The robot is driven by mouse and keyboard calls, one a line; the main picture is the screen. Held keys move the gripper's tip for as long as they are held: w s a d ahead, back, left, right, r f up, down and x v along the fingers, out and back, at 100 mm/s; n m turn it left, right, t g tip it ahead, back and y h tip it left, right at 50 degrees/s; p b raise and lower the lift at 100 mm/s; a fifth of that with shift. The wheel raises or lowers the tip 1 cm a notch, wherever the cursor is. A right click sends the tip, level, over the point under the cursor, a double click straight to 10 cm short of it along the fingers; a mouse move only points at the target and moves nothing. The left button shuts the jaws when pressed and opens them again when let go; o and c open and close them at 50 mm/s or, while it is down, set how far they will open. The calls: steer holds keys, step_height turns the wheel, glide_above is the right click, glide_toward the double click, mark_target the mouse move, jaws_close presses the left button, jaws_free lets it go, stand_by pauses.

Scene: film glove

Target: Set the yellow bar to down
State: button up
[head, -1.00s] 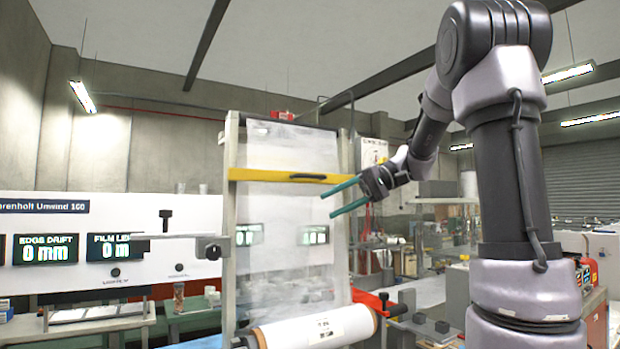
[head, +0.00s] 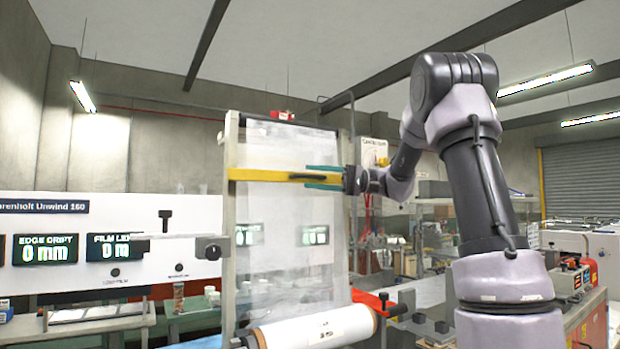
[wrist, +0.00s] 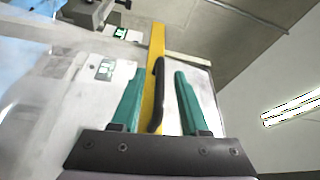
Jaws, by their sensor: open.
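The yellow bar (head: 258,174) runs level across the upper part of the film frame in the head view, with a dark handle on it. In the wrist view the bar (wrist: 157,45) runs away from me, and its black handle (wrist: 157,95) stands between my two teal fingers. My gripper (head: 308,177) is open at the bar's right half, with one finger above the bar and one below it. In the wrist view my gripper (wrist: 155,90) shows a gap between each finger and the handle. The fingers partly hide the handle in the head view.
A translucent film sheet (head: 285,220) hangs behind and below the bar, above a white film roll (head: 315,328). A white panel with displays (head: 45,249) stands at the left. A black knob on a bracket (head: 208,248) sticks out beside the frame's left post (head: 229,200).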

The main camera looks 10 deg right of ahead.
steer(key=shift+a, duration=0.85)
jaws_close()
stand_by(0.8)
